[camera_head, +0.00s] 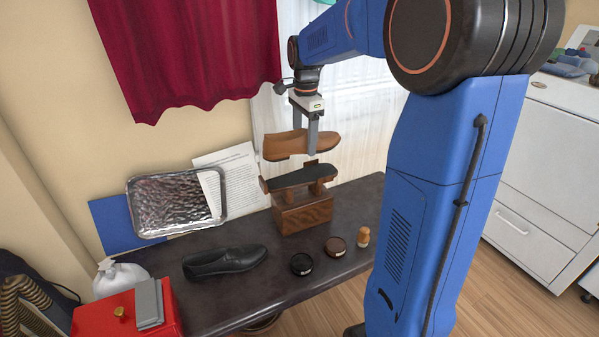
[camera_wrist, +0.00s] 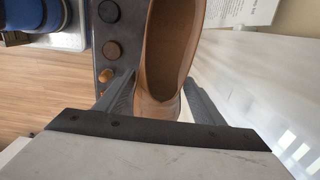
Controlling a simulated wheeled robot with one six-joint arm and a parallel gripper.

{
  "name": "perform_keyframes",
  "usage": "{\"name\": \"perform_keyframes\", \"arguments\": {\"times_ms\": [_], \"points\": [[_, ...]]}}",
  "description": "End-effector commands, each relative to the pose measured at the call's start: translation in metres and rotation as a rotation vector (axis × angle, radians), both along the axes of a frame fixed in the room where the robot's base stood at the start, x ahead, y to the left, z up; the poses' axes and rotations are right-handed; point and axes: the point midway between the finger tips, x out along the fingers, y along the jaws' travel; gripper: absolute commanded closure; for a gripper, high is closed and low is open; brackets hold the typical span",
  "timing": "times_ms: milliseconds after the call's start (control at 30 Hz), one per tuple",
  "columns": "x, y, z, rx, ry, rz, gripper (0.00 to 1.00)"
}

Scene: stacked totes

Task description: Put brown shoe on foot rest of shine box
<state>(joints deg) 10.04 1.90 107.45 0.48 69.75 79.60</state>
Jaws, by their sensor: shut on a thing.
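My gripper (camera_head: 313,130) is shut on the brown shoe (camera_head: 288,146). It holds the shoe roughly level in the air, above the shine box. The shine box (camera_head: 303,213) is wooden and stands on the dark table. Its dark foot rest (camera_head: 299,178) lies just below the shoe, with a visible gap between them. In the wrist view the brown shoe (camera_wrist: 165,55) sits between the two fingers (camera_wrist: 158,100), with its opening facing the camera. The shine box is hidden there by the shoe.
On the dark table (camera_head: 262,292) lie a black shoe (camera_head: 224,261), a black tin (camera_head: 301,264), a brown tin (camera_head: 335,246) and a small wooden-handled item (camera_head: 363,237). A foil tray (camera_head: 177,202) and a paper sheet (camera_head: 233,177) lean at the wall.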

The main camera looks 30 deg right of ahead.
Motion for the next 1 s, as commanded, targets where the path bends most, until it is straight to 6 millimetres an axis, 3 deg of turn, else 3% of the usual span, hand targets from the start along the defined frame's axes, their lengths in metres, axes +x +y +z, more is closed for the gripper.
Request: {"name": "perform_keyframes", "arguments": {"times_ms": [133, 433, 1000], "points": [[-0.001, 0.000, -0.006, 0.000, 0.001, -0.006, 0.72], [-0.001, 0.000, -0.053, 0.000, 0.002, -0.006, 0.72], [-0.001, 0.000, -0.099, 0.000, 0.000, -0.005, 0.72]]}}
